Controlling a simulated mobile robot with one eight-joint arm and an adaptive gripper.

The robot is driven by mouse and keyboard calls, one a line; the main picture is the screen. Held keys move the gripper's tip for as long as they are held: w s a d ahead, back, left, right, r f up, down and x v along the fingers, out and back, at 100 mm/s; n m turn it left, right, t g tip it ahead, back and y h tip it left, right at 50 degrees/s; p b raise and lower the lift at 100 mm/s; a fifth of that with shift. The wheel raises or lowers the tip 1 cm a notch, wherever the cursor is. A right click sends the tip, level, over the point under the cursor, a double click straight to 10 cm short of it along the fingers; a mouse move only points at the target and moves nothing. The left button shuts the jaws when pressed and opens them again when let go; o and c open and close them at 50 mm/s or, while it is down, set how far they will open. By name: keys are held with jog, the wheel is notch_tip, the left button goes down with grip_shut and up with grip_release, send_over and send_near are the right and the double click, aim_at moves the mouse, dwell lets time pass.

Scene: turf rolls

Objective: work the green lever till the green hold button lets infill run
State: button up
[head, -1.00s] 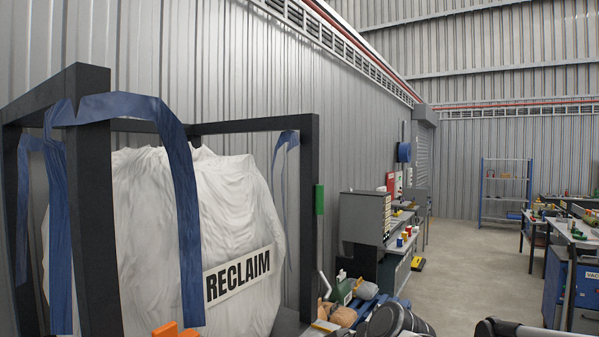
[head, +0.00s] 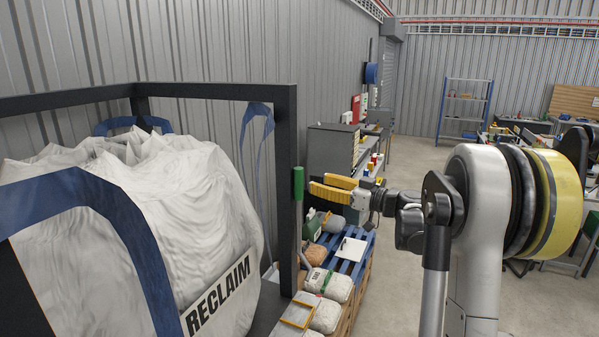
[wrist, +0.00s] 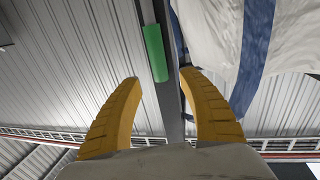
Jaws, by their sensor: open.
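The green lever grip (head: 298,183) stands upright beside the dark post of the bag frame. A thin grey rod runs down below it. In the wrist view the green grip (wrist: 155,52) lies beyond the fingertips, roughly between them in the picture. My gripper (head: 318,184), with yellow fingers, is open and empty just right of the grip. In the wrist view my gripper (wrist: 160,77) shows a wide gap between its fingers. It appears not to touch the lever. I cannot make out the green hold button in either view.
A white bag (head: 120,210) marked RECLAIM hangs by blue straps in the dark frame (head: 285,150), close left of the lever. A blue pallet (head: 362,262) with sacks stands below my gripper. A grey cabinet (head: 330,150) is behind. The floor (head: 410,160) is open farther back.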

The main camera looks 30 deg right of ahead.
aim_at(302, 177)
jog(key=p+x, duration=0.1)
jog(key=x, duration=0.6)
jog(key=shift+w, duration=0.35)
jog(key=shift+s, duration=0.15)
grip_shut()
